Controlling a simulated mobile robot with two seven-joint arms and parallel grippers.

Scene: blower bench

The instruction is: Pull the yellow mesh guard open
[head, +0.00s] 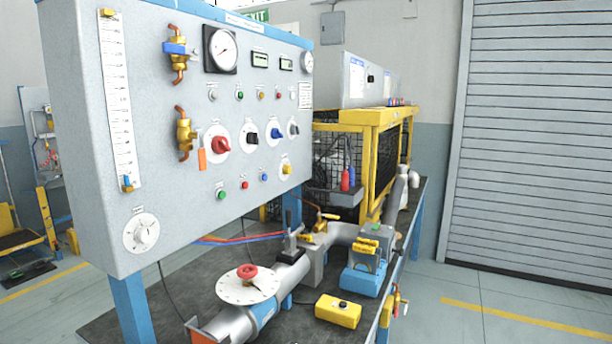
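The yellow mesh guard (372,148) stands at the far end of the bench, right of the grey control panel. It has a yellow frame with dark mesh between its bars. Its left part is hidden behind the panel, and I cannot tell from here whether it is open or closed. Neither of my grippers is in view.
The grey control panel (75,65) with gauges and knobs fills the left. On the dark bench top (395,318) are a pipe with a red-knobbed dial (247,284), a yellow box (338,311) and a blue device (363,278). Floor (500,290) is clear at right, before a roller shutter (540,130).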

